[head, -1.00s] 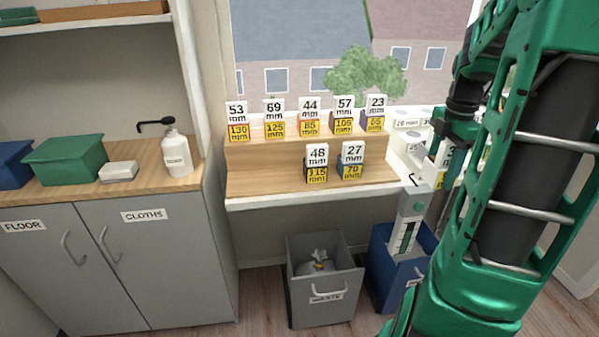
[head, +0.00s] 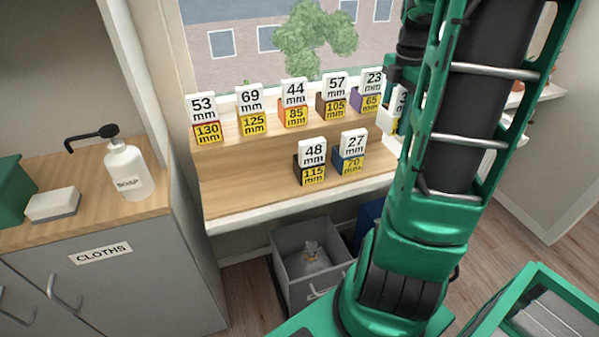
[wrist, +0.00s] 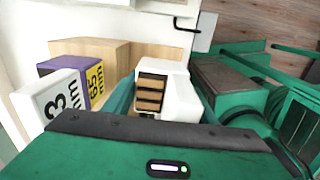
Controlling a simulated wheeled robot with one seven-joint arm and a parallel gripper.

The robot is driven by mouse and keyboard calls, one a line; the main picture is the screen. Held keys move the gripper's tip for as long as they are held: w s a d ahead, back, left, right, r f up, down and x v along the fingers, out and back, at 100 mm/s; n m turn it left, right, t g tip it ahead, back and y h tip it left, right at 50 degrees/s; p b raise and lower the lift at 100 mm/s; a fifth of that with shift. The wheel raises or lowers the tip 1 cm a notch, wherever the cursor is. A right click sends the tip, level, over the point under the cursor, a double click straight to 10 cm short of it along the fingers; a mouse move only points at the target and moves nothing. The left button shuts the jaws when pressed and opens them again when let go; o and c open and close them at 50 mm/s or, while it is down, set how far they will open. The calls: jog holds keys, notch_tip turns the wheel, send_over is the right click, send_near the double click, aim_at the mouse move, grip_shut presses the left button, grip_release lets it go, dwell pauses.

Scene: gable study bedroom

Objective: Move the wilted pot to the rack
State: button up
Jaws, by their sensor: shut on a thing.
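No pot in view clearly shows a wilted plant. Several small pots with white and yellow mm cards stand on the stepped wooden stand; one is the purple pot (head: 358,101) marked 23 and 65, which also shows at the left in the wrist view (wrist: 95,82). My gripper (wrist: 163,98) is shut on a white block-like thing (wrist: 182,100) with brown slots, just right of the purple pot. In the head view my arm hides the gripper. A partly covered card starting with 3 (head: 403,98) shows beside the arm. I cannot make out a rack for certain.
The stepped stand (head: 245,190) runs below the window. A grey waste bin (head: 290,275) and a blue bin (head: 368,222) stand under it. A grey cabinet (head: 130,290) with a soap bottle (head: 127,172) is at the left. A green frame (head: 540,285) stands at the lower right.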

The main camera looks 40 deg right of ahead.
aim_at(380, 158)
jog(key=shift+w+a, duration=0.35)
jog(key=shift+a, duration=0.05)
jog(key=shift+f, duration=4.95)
jog(key=shift+a+f, duration=0.1)
jog(key=shift+f, duration=0.05)
jog(key=o, duration=1.4)
jog(key=shift+c, duration=0.2)
notch_tip(380, 158, up, 12)
jog(key=shift+r, duration=0.15)
